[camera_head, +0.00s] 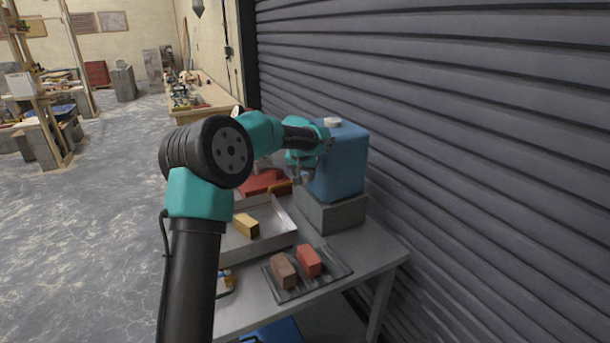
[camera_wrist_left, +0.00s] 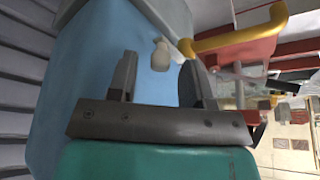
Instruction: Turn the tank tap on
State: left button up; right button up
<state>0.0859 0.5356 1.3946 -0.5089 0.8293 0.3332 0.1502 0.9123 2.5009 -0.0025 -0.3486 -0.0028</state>
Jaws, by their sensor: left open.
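The blue tank (camera_head: 345,162) with a white cap stands on a grey block at the right of the table, by the shutter. Its blue wall also fills much of the left wrist view (camera_wrist_left: 90,62). A small pale knob-like part, which looks like the tap (camera_wrist_left: 160,56), shows against the tank wall in the left wrist view. My left gripper (camera_head: 304,178) is at the tank's near left side, with its fingers open. In the left wrist view the open fingers (camera_wrist_left: 160,72) stand on either side of the pale part; I cannot tell whether they touch it. My right gripper is in neither view.
The grey block (camera_head: 330,212) supports the tank. A metal tray (camera_head: 272,240) holds a yellow brick (camera_head: 246,225). A dark board (camera_head: 325,281) carries a brown and a red brick. A red thing (camera_head: 262,183) and a yellow handle (camera_wrist_left: 240,38) lie close to the gripper.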

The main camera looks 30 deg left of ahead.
pick_arm(q)
jog(key=shift+w+f, duration=0.1)
jog(key=shift+f, duration=0.2)
jog(key=shift+c, duration=0.3)
grip_shut()
jog(key=shift+a+m, duration=0.2)
jog(key=shift+m, duration=0.1)
jog(key=shift+s+a+m+g+h, duration=0.4)
jog(key=shift+a+m+h, duration=0.65)
jog(key=shift+m, duration=1.5)
jog(key=shift+s+a+m+g+h, duration=0.2)
jog(key=shift+a+m+g+h, duration=0.4)
jog(key=shift+a+m, duration=1.45)
jog(key=shift+s+a+m+g+h, duration=0.35)
jog(key=shift+a+m+h, duration=0.4)
jog(key=shift+m, duration=2.35)
jog(key=shift+d, duration=0.1)
